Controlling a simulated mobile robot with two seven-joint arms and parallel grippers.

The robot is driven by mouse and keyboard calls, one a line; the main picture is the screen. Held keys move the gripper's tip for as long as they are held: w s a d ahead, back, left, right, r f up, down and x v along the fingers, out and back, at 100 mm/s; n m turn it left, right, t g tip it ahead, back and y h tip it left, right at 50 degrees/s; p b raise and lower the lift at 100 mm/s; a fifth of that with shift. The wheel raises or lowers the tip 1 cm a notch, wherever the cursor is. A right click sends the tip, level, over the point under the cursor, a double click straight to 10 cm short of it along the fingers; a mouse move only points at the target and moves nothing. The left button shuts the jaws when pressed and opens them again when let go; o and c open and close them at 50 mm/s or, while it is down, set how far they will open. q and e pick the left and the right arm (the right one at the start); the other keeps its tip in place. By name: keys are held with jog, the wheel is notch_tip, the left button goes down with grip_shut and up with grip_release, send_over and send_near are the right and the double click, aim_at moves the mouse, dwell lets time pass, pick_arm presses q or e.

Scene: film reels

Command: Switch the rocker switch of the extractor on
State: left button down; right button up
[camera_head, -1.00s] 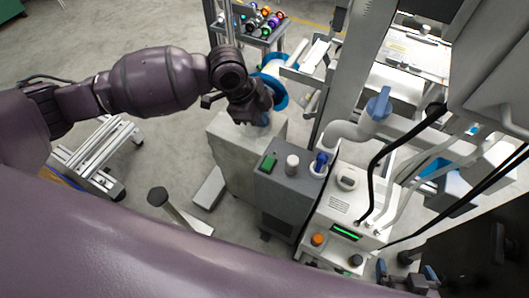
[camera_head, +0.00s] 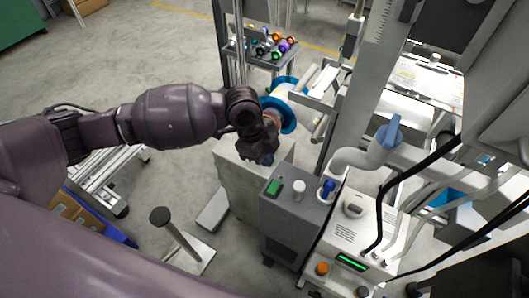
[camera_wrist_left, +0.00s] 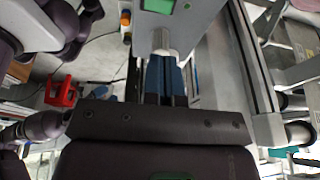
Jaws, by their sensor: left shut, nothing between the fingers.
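The extractor (camera_head: 297,222) is a grey box on the floor in the head view's lower middle. Its top has a green rocker switch (camera_head: 274,188) at the left, with a white knob (camera_head: 299,189) beside it. The switch also shows at the top of the left wrist view (camera_wrist_left: 158,5); its tilt is too small to tell. My left gripper (camera_head: 265,157) points down just behind the switch, apart from it in the head view. In the left wrist view its blue fingers (camera_wrist_left: 164,80) are together and empty, below the knob. My right gripper is not visible.
A pale cabinet (camera_head: 232,180) stands under my left gripper. Right of the extractor are a blue valve (camera_head: 328,187), a white pipe (camera_head: 352,158) and a white unit (camera_head: 350,232) with black hoses. A blue-rimmed reel (camera_head: 281,106) is behind.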

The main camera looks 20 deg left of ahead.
aim_at(276, 184)
pick_arm(q)
jog(key=x, duration=0.3)
jog(key=b+x, duration=0.1)
jog(key=x, duration=0.2)
jog(key=b+x, duration=0.1)
jog(key=x, duration=0.2)
jog(key=shift+a, duration=0.35)
jog(key=shift+w+f, duration=0.25)
jog(key=shift+f, duration=0.45)
